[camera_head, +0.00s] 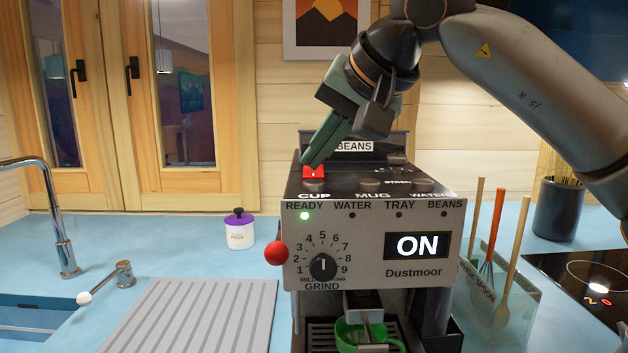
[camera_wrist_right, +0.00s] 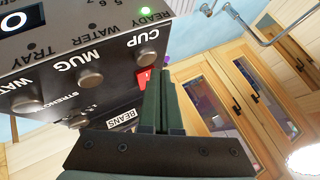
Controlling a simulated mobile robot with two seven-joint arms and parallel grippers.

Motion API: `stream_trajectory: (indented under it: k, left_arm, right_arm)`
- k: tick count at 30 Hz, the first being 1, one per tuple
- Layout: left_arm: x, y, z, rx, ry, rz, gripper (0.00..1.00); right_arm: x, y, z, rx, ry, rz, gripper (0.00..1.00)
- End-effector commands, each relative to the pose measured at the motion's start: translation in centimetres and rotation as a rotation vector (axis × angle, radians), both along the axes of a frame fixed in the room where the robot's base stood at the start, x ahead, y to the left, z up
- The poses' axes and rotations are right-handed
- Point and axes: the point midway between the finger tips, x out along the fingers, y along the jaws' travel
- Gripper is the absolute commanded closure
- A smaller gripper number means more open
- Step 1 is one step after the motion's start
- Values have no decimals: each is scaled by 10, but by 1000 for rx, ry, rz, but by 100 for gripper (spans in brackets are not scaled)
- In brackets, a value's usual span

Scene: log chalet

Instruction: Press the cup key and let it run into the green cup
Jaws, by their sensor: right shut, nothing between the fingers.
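The coffee machine (camera_head: 375,275) stands on the blue counter, with a green ready light and an ON display. The cup key (camera_head: 313,186) is at the front left of its top, above the CUP label; it also shows in the right wrist view (camera_wrist_right: 147,59). A red switch (camera_head: 313,172) is just behind it. My right gripper (camera_head: 311,163) is shut and empty, pointing down with its tips beside the red switch, just behind the cup key. I cannot tell whether they touch. The green cup (camera_head: 347,336) is under the spout, partly hidden by it. My left gripper is not in view.
The mug key (camera_head: 370,186) and water key (camera_head: 423,186) are to the right of the cup key. A red ball knob (camera_head: 276,253) sticks out at the machine's left. A utensil holder (camera_head: 505,305) stands close on the right. A purple-lidded jar (camera_head: 239,231) stands at left.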

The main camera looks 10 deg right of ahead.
Motion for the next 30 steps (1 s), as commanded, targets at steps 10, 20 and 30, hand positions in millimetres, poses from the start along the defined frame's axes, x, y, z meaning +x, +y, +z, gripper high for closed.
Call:
stream_trajectory:
  k: [10,20,30]
  left_arm:
    - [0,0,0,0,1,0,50]
    - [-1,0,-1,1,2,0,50]
    - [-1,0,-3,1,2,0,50]
  right_arm:
    - [0,0,0,0,0,0,100]
    - [0,0,0,0,0,0,100]
    - [0,0,-8,0,0,0,100]
